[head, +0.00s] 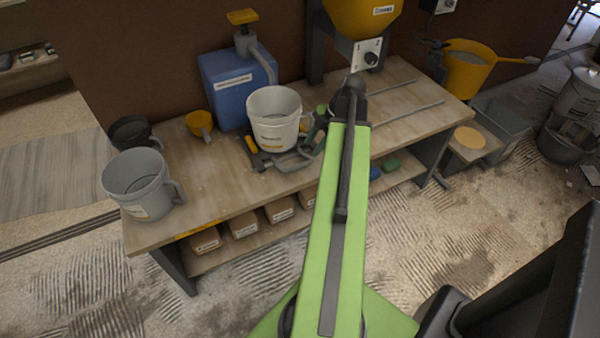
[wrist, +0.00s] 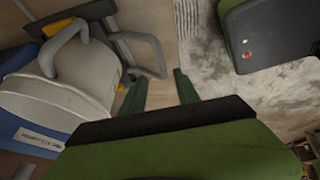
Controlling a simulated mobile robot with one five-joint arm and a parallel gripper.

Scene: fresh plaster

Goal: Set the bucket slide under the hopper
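A white bucket (head: 273,120) with a grey handle stands on the bench, left of my gripper; it also fills the left of the wrist view (wrist: 55,95). A grey U-shaped handle (head: 298,160), seemingly part of the bucket slide, sticks out at the bucket's front; it shows in the wrist view (wrist: 150,42). The yellow hopper (head: 360,18) hangs at the back, right of the bucket, above two rails (head: 408,115). My gripper (wrist: 160,75) is open, its green fingers apart near the U-handle's end. I cannot tell whether they touch it. My arm hides part of the gripper in the head view.
A grey bucket (head: 137,185) stands at the bench's left end. A blue canister (head: 228,85) and a yellow scoop (head: 200,124) are behind. Boxes (head: 244,225) sit on the lower shelf. The benchtop (head: 385,90) around the rails is largely clear.

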